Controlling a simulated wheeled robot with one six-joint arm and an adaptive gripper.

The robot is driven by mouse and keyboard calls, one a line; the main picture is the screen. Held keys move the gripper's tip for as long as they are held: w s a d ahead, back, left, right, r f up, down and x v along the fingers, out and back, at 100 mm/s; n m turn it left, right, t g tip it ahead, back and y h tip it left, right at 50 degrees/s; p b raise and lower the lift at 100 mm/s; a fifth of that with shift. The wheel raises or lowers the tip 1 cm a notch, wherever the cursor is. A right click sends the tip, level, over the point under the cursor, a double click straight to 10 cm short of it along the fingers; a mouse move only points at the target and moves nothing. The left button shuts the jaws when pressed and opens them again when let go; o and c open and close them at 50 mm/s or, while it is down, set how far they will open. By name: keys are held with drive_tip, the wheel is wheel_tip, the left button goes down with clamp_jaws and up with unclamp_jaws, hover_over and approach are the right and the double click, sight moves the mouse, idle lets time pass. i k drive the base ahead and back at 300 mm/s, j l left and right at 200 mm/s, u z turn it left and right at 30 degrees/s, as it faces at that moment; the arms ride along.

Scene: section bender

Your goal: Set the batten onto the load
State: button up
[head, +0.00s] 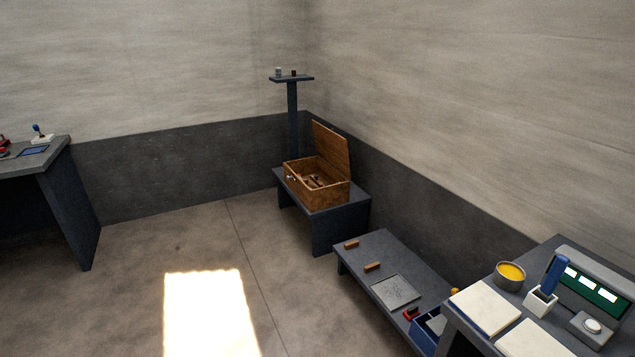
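Two short brown wooden pieces lie apart on the low dark bench (385,250): one piece (351,244) nearer the back end, the other piece (372,267) closer to me. Either could be the batten; I cannot tell which. A flat grey plate (395,291) lies on the same bench, in front of them. I cannot tell for sure which thing is the load. An open wooden chest (318,184) on a small dark table holds brownish pieces too small to make out. My gripper is not in view.
A blue bin (425,333) and a red item (411,313) are by the low bench's near end. A worktable at right carries pale boards (486,308), a yellow-filled bowl (510,275) and a blue-handled tool (546,281). Another table (55,160) stands left. The middle floor is clear.

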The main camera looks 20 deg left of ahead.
sight(316, 179)
drive_tip(key=i+j+u, duration=0.65)
drive_tip(key=u, duration=0.25)
drive_tip(key=i+u, duration=0.45)
drive_tip(key=i+j, duration=0.15)
drive_tip(key=i, duration=0.7)
drive_tip(key=i+j+u, duration=0.1)
drive_tip(key=i, duration=0.7)
drive_tip(key=i+z, duration=0.25)
drive_tip(key=i, duration=0.4)
drive_tip(key=i+z, duration=0.3)
drive_tip(key=i, duration=0.3)
drive_tip(key=i+j+z, duration=0.25)
drive_tip(key=i, duration=0.4)
drive_tip(key=i+j+z, duration=0.1)
drive_tip(key=i+z, duration=0.2)
drive_tip(key=i, duration=0.8)
